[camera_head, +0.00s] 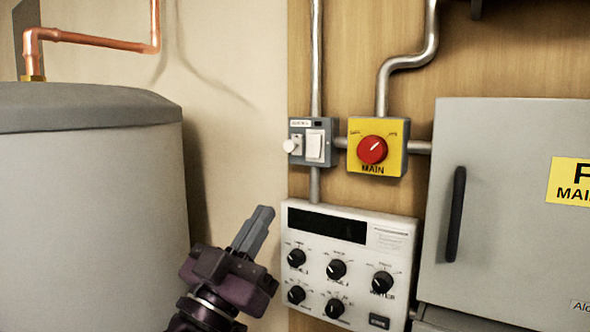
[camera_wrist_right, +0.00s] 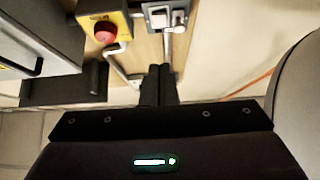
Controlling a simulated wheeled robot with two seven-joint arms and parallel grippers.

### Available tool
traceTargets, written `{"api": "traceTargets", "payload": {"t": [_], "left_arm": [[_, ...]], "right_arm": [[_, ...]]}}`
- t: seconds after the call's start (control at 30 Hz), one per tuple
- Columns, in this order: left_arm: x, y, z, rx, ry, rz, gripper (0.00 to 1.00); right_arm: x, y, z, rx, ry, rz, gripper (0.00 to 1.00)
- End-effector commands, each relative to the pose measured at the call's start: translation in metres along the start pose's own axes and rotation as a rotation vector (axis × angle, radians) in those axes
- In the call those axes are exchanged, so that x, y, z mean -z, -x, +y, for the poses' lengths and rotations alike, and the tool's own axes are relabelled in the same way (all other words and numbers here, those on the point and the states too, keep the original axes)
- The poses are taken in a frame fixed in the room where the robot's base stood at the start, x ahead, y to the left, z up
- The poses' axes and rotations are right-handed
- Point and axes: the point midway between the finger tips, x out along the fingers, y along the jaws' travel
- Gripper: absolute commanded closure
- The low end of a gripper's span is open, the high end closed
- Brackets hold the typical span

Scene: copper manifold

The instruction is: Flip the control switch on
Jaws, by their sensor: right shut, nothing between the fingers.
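A small grey switch box (camera_head: 298,131) with a white rocker switch (camera_head: 315,145) and a white round knob or plug is mounted on the wooden panel. The same box shows at the top of the right wrist view (camera_wrist_right: 165,17). My right gripper (camera_head: 262,216) is shut and empty, below and to the left of the switch box, apart from it. Its fingers (camera_wrist_right: 159,84) also show together in the right wrist view. Whether the rocker is on or off is too small to tell. My left gripper is in neither view.
A yellow MAIN box with a red rotary knob (camera_head: 372,150) sits right of the switch box. A white control panel (camera_head: 372,219) with several black knobs is below. A grey cabinet (camera_head: 500,150) stands right, a grey tank (camera_head: 90,190) left. Metal conduits (camera_head: 317,60) run above.

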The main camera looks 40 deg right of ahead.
Motion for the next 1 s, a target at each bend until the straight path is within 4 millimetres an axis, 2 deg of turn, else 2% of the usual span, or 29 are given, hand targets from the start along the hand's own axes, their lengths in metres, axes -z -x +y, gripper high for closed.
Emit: {"api": "traceTargets", "payload": {"t": [0.27,0.37,0.77,1.0], "left_arm": [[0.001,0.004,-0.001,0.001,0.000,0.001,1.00],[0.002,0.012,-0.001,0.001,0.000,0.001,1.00],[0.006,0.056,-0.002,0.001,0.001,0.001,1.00],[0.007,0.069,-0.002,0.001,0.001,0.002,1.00]], "right_arm": [[0.001,-0.006,-0.001,0.002,0.001,0.002,1.00],[0.003,-0.019,-0.001,0.001,0.003,0.004,1.00],[0.005,-0.104,-0.001,0.002,0.003,0.004,1.00],[-0.021,-0.124,-0.002,0.005,0.004,0.003,1.00]]}}
